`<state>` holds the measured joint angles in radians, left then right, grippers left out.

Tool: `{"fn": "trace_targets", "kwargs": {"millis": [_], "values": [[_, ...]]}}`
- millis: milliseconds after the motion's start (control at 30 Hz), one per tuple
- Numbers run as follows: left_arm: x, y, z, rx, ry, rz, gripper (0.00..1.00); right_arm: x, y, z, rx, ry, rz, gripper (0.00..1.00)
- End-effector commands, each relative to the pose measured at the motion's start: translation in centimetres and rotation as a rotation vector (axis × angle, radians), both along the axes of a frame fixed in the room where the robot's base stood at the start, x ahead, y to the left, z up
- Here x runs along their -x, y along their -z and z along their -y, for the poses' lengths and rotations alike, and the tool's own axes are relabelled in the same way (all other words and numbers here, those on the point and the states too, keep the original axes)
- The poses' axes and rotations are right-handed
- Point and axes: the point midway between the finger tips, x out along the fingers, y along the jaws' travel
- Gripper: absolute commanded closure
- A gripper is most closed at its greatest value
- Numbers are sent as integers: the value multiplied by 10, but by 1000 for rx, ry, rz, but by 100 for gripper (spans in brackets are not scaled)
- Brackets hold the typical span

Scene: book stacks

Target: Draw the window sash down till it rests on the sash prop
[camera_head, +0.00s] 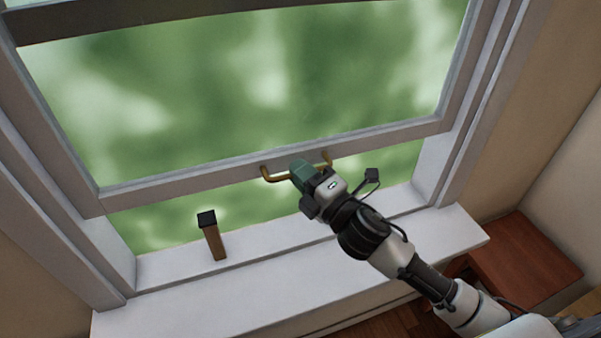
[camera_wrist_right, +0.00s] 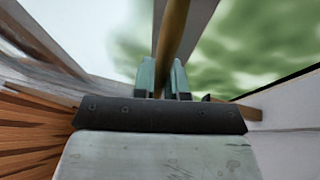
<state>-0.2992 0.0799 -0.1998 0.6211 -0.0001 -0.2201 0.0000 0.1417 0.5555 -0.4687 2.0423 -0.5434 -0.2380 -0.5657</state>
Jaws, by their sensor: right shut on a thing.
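The window sash (camera_head: 400,130) is a grey frame, held partly raised, with an open gap between its bottom rail and the sill. A brass handle (camera_head: 268,176) is on the bottom rail. My right gripper (camera_head: 300,170) is shut on this handle, its teal fingers hiding the middle of it. In the right wrist view the brass bar (camera_wrist_right: 172,40) runs between the fingertips (camera_wrist_right: 162,78). The sash prop (camera_head: 215,243), a short wooden post with a black top, stands upright on the sill, left of my gripper. Its top appears below and apart from the rail. My left gripper is out of view.
The pale window sill (camera_head: 250,285) runs under the sash and is clear apart from the prop. A reddish-brown wooden piece of furniture (camera_head: 525,262) stands at the lower right. Grey window jambs (camera_head: 40,200) flank the sash.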

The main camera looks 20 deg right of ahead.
Motion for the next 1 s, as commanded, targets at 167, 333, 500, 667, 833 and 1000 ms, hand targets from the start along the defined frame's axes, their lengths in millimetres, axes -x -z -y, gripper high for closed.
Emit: {"fn": "trace_targets", "kwargs": {"millis": [167,333,500,667,833,1000], "values": [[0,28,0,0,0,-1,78,1,40,-1,1,0,-16,100],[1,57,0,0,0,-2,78,1,76,-1,2,1,-17,100],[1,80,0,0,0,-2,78,1,105,-1,2,0,-16,100],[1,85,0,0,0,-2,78,1,115,-1,2,0,-20,100],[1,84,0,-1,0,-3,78,1,115,-1,3,-1,-24,100],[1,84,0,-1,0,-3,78,1,116,-1,4,-1,-25,77]]}}
